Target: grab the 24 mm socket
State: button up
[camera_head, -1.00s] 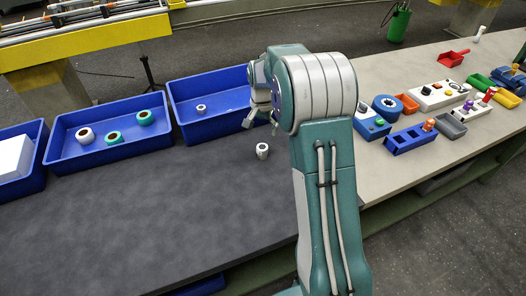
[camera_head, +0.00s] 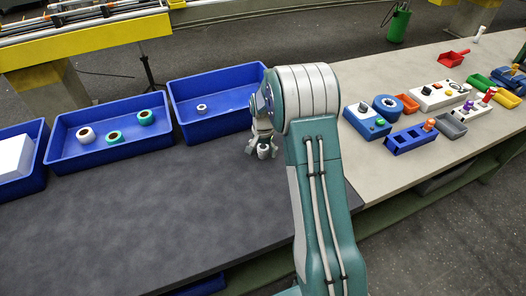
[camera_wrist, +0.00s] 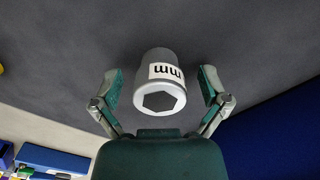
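The socket (camera_wrist: 160,88) stands on the dark mat between my gripper's fingers. It is a grey cylinder with a hexagonal opening and a white label reading "mm"; the number is not visible. In the head view the socket (camera_head: 264,153) is partly hidden by my gripper (camera_head: 264,146). In the wrist view my gripper (camera_wrist: 160,92) is open, one finger on each side of the socket, with a gap on both sides. A smaller ring-like piece (camera_head: 202,107) lies in the blue bin behind.
Blue bins (camera_head: 182,86) line the mat's far edge, one close behind my gripper. Another bin (camera_head: 62,161) holds several rolls. The light table at right carries a blue box (camera_head: 366,123) and several coloured parts. The dark mat (camera_head: 150,230) in front is clear.

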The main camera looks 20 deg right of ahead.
grip_shut()
jog(key=shift+r, duration=0.1)
